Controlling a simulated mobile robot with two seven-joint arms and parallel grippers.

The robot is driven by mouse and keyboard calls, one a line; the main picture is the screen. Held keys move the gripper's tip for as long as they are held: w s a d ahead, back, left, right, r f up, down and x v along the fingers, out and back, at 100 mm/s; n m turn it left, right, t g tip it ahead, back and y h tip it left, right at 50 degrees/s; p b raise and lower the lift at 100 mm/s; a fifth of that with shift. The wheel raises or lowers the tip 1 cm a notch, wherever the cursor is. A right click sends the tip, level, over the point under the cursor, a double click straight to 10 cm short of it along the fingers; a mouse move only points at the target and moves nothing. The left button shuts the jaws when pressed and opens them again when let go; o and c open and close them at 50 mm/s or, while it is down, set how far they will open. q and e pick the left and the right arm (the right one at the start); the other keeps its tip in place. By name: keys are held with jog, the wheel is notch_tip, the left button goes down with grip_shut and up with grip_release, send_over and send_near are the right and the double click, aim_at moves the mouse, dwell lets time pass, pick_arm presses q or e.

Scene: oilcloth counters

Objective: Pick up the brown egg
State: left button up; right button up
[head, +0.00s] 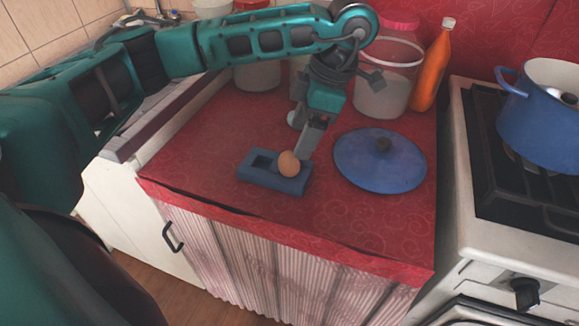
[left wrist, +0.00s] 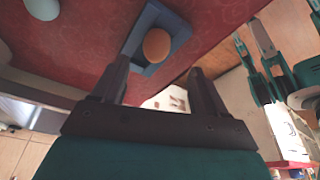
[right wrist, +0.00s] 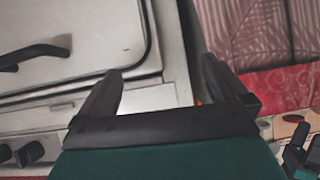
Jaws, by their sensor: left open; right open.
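The brown egg (head: 289,163) sits in the right-hand hollow of a small blue-grey holder (head: 258,178) on the red counter. My left gripper (head: 306,150) is open, right beside and behind the egg in the head view. In the left wrist view the egg (left wrist: 157,45) shows just beyond the gap between the open fingertips (left wrist: 158,72), with nothing between them. I cannot tell whether a finger touches it. My right gripper (right wrist: 158,78) is open and empty in front of the white stove; the head view does not show it.
A blue lid (head: 365,165) lies right of the holder. A clear container (head: 385,85) and an orange bottle (head: 432,70) stand behind. A pale rounded thing (head: 294,119) is partly hidden by my left gripper. The stove (head: 470,235) with a blue pot (head: 540,120) is at right.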

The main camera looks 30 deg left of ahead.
aim_at(291, 154)
pick_arm(q)
jog(key=shift+b+x, duration=0.55)
jog(key=shift+x, duration=3.05)
jog(key=shift+w+a, duration=0.15)
jog(key=shift+a, duration=0.05)
jog(key=shift+c, duration=0.4)
jog(key=shift+r, duration=0.1)
jog(key=c, duration=0.7)
